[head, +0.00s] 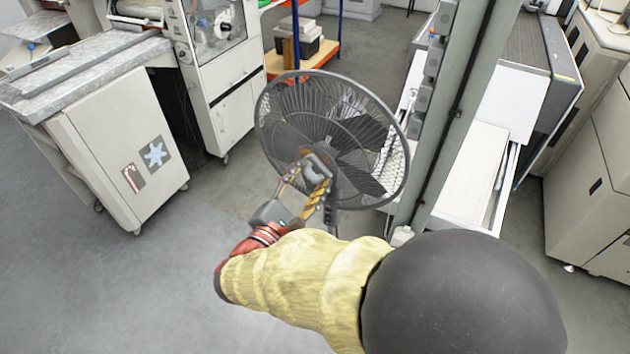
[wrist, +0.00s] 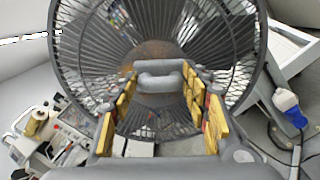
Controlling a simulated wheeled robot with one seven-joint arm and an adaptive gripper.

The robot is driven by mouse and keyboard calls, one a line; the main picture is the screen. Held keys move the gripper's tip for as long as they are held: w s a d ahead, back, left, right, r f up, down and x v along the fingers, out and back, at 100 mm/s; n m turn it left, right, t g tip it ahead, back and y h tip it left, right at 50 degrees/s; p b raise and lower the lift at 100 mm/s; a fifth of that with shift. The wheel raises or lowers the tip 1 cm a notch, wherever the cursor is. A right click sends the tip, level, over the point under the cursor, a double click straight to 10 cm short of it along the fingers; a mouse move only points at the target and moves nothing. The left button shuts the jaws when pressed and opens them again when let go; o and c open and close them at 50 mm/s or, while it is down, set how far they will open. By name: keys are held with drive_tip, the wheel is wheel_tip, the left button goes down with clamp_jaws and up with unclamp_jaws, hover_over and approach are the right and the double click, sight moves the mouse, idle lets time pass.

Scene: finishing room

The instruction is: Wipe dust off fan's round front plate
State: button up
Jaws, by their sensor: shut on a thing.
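The black wire-caged fan (head: 275,125) stands in front of me and fills much of the wrist view (wrist: 85,60). Its round front plate (wrist: 155,49) is at the cage's centre, with brownish dust on its upper part. In the head view, my gripper mostly covers the plate. My gripper (head: 316,176) is shut on a grey, rounded pad (head: 317,160), which also shows between the yellow-padded fingers in the wrist view (wrist: 158,79). The pad is in front of the plate and hides its middle. I cannot tell whether it touches the plate.
A grey-green post (head: 447,120) stands close to the fan's right. A white cabinet (head: 120,150) with stickers and a machine (head: 225,90) are at the left. An orange-and-blue shelf (head: 322,55) is behind. Grey floor is open at the lower left.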

drive_tip(key=shift+w+a, duration=0.4)
drive_tip(key=shift+a, duration=0.5)
drive_tip(key=shift+w+a, duration=0.35)
drive_tip(key=shift+a, duration=0.6)
drive_tip(key=shift+w+a, duration=0.4)
drive_tip(key=shift+a, duration=0.5)
drive_tip(key=shift+a+r+p, duration=0.1)
drive_tip(key=shift+r+p, duration=0.35)
drive_tip(key=shift+r, duration=0.5)
drive_tip(key=shift+s+d+p, duration=0.15)
drive_tip(key=shift+s+d, duration=0.5)
drive_tip(key=shift+d, duration=1)
drive_tip(key=shift+s+d+p, duration=0.15)
drive_tip(key=shift+s+d, duration=0.55)
drive_tip(key=shift+d, duration=0.9)
drive_tip(key=shift+s+d+p, duration=0.15)
drive_tip(key=shift+s+d, duration=0.5)
drive_tip(key=shift+d, duration=1)
drive_tip(key=v, duration=0.6)
